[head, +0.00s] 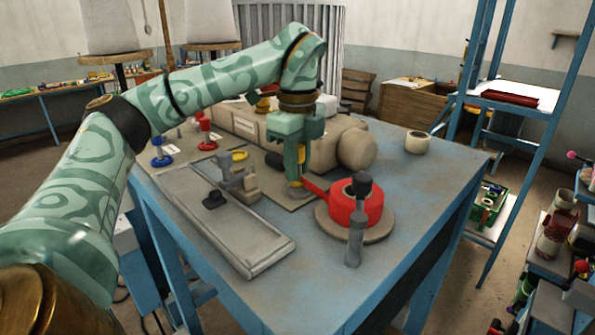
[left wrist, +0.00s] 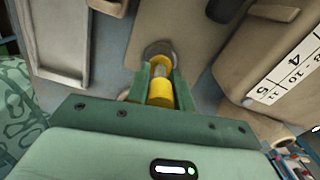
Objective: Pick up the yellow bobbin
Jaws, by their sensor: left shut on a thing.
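My left gripper (head: 296,180) points down over the mat on the blue table. Its green fingers are shut on the yellow bobbin (left wrist: 161,92), which sits between them in the left wrist view. In the head view only a bit of yellow (head: 294,184) shows at the fingertips. A grey disc lies just beyond the bobbin in the wrist view; I cannot tell whether the bobbin touches it. My right gripper is not in view.
A red reel (head: 356,203) on a round board and a grey upright tool (head: 356,235) stand close right. A grey metal plate (head: 225,220) lies left. Blue (head: 161,152) and red (head: 206,134) bobbins stand farther left.

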